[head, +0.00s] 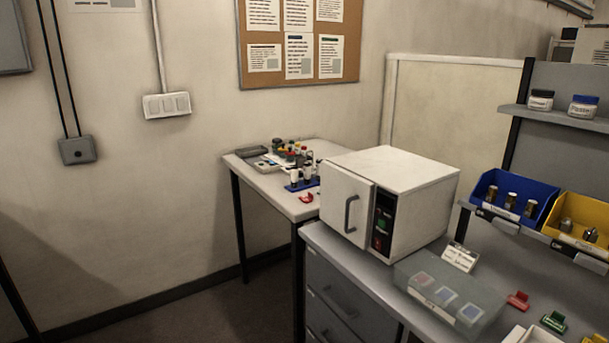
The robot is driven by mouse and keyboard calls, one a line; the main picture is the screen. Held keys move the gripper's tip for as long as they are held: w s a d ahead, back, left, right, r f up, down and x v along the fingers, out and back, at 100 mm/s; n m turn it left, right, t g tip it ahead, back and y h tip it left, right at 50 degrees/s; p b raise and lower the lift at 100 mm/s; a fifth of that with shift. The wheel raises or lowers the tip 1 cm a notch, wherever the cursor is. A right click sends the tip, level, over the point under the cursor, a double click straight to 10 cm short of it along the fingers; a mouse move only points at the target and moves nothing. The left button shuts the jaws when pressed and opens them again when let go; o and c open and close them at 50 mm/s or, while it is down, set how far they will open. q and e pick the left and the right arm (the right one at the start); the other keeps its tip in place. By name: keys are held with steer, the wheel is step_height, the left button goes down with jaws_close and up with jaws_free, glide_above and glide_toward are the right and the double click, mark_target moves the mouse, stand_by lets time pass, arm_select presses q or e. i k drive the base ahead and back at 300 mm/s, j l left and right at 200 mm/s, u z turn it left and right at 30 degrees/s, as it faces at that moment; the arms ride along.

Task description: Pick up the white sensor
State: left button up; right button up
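Neither of my grippers shows in the head view. I cannot identify the white sensor for sure. A blue rack (302,185) with dark and white upright vials stands on the small far table (262,185). Behind it is a cluster of small items with coloured caps (290,152), too small to tell apart. A white object (516,334) is cut off by the bottom edge on the near bench, and I cannot tell what it is.
A white oven-like box (415,195) with its door shut stands on the grey bench (325,240). In front lie a clear-lidded case (450,292), a small sign (460,257) and red (518,301) and green (553,321) clips. Blue (513,194) and yellow (583,226) bins stand right. Floor shows lower left.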

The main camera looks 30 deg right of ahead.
mark_target(294, 173)
steer(key=z, duration=0.5)
steer(key=i+j+z, duration=0.2)
steer(key=z, duration=0.25)
steer(key=i+j+z, duration=0.25)
steer(key=z, duration=0.25)
steer(key=i+j+z, duration=0.15)
steer(key=j+z, duration=0.3)
steer(key=l, duration=0.1)
